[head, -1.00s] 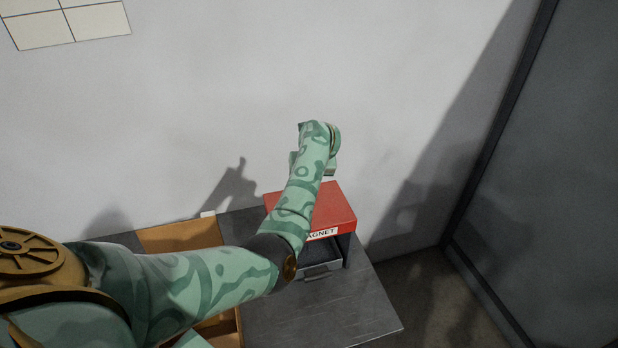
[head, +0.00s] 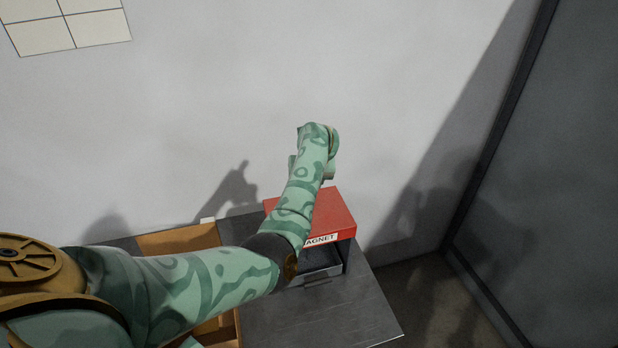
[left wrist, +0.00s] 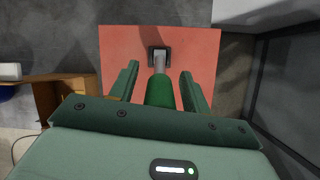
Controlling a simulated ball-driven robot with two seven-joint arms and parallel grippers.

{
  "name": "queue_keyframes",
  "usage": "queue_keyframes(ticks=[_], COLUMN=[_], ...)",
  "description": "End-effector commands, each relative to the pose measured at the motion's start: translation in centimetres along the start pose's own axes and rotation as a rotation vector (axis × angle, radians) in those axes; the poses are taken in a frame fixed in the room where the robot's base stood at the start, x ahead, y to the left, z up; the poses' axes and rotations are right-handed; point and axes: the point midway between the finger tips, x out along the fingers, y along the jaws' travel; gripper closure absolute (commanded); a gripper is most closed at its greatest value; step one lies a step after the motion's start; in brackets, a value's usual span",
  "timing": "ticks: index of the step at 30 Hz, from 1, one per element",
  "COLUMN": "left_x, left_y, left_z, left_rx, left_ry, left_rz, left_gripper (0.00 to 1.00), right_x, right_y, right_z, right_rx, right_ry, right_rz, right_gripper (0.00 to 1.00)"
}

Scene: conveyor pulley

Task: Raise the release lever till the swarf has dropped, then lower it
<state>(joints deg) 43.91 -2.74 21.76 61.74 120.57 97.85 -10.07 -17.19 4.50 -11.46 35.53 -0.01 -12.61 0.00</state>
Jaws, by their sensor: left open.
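The red magnet box (head: 337,212), with a label reading "AGNET" in part, stands on a dark bench against the wall. In the left wrist view its red top (left wrist: 118,45) carries the release lever, a green grip (left wrist: 160,92) on a grey metal shank set in a dark bracket. My left gripper (left wrist: 159,74) is open, with one finger on each side of the green grip; I cannot tell whether either touches it. In the head view my forearm hides the lever. No swarf can be made out. My right gripper is not in view.
A grey tray (head: 322,262) sits under the box, partly hidden by my arm. An open brown wooden box (head: 180,239) stands to the left. The dark bench top (head: 330,315) in front is clear. A dark panel (head: 545,190) stands at the right.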

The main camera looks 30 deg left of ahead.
Motion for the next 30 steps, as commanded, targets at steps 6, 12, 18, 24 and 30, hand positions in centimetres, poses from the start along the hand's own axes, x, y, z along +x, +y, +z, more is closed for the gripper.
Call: queue_keyframes(ticks=[6, 12, 18, 24, 30], left_x=[-3.1, -8.7, -13.5, -15.8, -16.2], left_y=[-0.1, -0.1, -0.1, -0.1, -0.1], left_z=[0.1, 0.1, 0.1, 0.1, 0.1], left_rx=[-0.002, -0.004, -0.002, 0.000, 0.000], left_ry=[-0.003, -0.003, -0.002, 0.000, 0.000], left_rz=[-0.003, -0.006, -0.004, -0.002, -0.001], left_gripper=[0.52, 0.52, 0.52, 0.52, 0.52], right_x=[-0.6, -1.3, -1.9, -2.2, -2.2], right_y=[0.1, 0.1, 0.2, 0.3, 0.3], right_z=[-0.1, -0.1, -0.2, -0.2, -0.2], right_rx=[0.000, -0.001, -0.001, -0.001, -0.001], right_ry=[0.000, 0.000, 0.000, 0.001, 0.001], right_rz=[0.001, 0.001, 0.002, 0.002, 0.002], right_gripper=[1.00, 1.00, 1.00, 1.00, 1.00])
